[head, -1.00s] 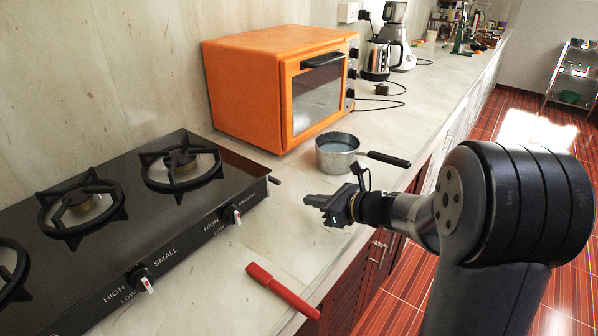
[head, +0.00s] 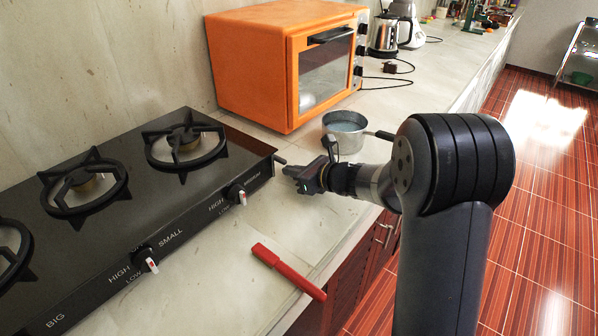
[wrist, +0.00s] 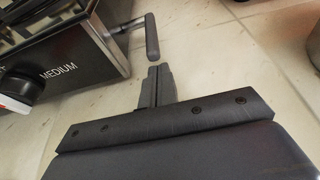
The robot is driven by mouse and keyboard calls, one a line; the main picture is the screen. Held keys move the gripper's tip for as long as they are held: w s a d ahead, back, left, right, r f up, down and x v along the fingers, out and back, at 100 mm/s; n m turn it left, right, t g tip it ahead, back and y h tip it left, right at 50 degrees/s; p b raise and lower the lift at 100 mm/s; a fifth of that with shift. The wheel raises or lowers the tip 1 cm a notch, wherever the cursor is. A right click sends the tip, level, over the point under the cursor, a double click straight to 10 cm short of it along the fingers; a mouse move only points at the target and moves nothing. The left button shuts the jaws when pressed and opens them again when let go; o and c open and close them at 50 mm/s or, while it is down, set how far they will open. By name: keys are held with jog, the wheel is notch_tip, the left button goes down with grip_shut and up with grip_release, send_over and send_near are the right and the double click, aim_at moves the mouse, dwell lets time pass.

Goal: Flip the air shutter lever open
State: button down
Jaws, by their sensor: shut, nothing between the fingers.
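The air shutter lever (wrist: 152,36) is a short dark grey bar on a thin rod at the right end of the black gas stove (head: 105,215). In the head view the lever (head: 280,159) shows as a small stub at the stove's right corner. My gripper (head: 288,172) is shut and empty, just right of and below the lever. In the wrist view my gripper's closed fingertips (wrist: 158,70) point at the lever's rounded end with a small gap. I cannot tell whether they differ in height. The lever points toward the fingertips in the wrist view.
A metal pot (head: 345,135) stands behind my gripper, close to the arm. An orange oven (head: 250,70) stands farther back. A red lighter-like stick (head: 288,271) lies on the counter in front. The stove's knob (head: 237,194) is near the lever. Counter between is clear.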

jog(key=shift+r+p, duration=0.2)
jog(key=shift+p, duration=0.1)
jog(key=shift+r+p, duration=0.15)
jog(key=shift+p, duration=0.6)
